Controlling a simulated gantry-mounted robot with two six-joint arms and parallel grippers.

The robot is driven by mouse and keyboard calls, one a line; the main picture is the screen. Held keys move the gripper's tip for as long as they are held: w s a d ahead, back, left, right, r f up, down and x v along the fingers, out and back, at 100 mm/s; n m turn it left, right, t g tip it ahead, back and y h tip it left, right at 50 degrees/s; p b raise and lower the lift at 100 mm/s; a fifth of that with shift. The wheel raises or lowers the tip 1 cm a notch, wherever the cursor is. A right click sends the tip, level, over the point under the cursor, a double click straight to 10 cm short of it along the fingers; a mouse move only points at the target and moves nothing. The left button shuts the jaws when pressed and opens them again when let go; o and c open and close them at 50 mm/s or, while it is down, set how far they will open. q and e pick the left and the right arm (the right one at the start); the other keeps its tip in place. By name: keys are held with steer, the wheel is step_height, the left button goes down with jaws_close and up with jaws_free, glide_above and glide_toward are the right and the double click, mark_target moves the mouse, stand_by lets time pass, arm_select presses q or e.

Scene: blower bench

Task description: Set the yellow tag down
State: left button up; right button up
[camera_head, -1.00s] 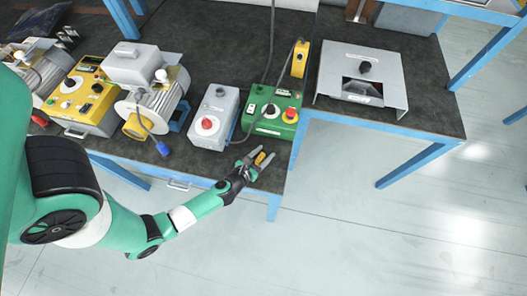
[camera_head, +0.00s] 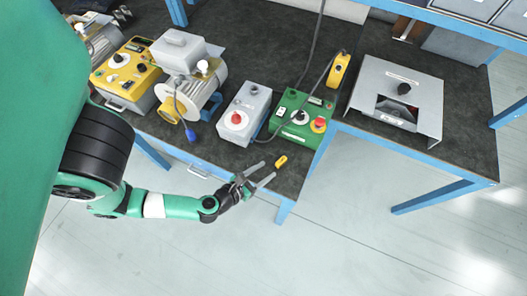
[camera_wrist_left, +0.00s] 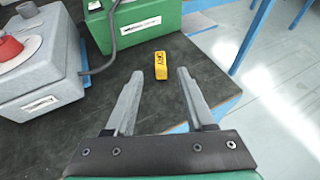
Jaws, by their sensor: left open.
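The yellow tag (camera_head: 281,162) lies on the dark bench top in front of the green control box, close to the bench's front edge. My left gripper (camera_head: 266,173) is open, with its fingers pointing at the tag. In the left wrist view the tag (camera_wrist_left: 161,65) is just beyond the fingertips and between their lines, and neither finger touches it. The left gripper's two fingers (camera_wrist_left: 159,76) are apart and nothing is between them. My right gripper is not in view.
The green control box (camera_head: 302,118) with a red knob stands just behind the tag. A grey box with a red button (camera_head: 244,113) stands to its left. A yellow pendant (camera_head: 339,70) and a grey metal housing (camera_head: 398,92) are to the right. Bare bench surrounds the tag.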

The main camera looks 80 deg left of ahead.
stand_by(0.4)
arm_select(q)
steer(key=w+d+r+m+t+h, duration=0.2)
steer(key=w+d+r+m+t, duration=0.3)
steer(key=r, duration=0.6)
steer(key=w+d+r+m+t+h, duration=0.2)
steer(key=w+d+r+m+t, duration=0.15)
steer(key=w+r+m, duration=0.55)
steer(key=w+d+r+m+t+h, duration=0.2)
steer(key=w+d+r+t, duration=0.25)
steer(key=r, duration=0.85)
steer(key=d+r+m+t+h, duration=0.1)
steer(key=d+r+m+h, duration=0.3)
steer(key=r+m, duration=0.5)
steer(key=d+r+m+t+h, duration=0.1)
steer(key=d+r+m+h, duration=0.1)
steer(key=r+m+h, duration=0.55)
steer(key=s+a+r+m+y, duration=0.1)
steer(key=a+r+m+y, duration=0.2)
steer(key=r, duration=0.6)
steer(key=s+a+r+m+t+y, duration=0.1)
steer(key=a+r+m+y, duration=0.2)
steer(key=r+m+y, duration=0.2)
step_height(320, 180, up, 4)
steer(key=m, duration=0.3)
steer(key=shift+s+t, duration=0.3)
steer(key=shift+s, duration=0.05)
steer(key=shift+o, duration=0.5)
steer(key=shift+y, duration=0.25)
steer(key=shift+f, duration=0.1)
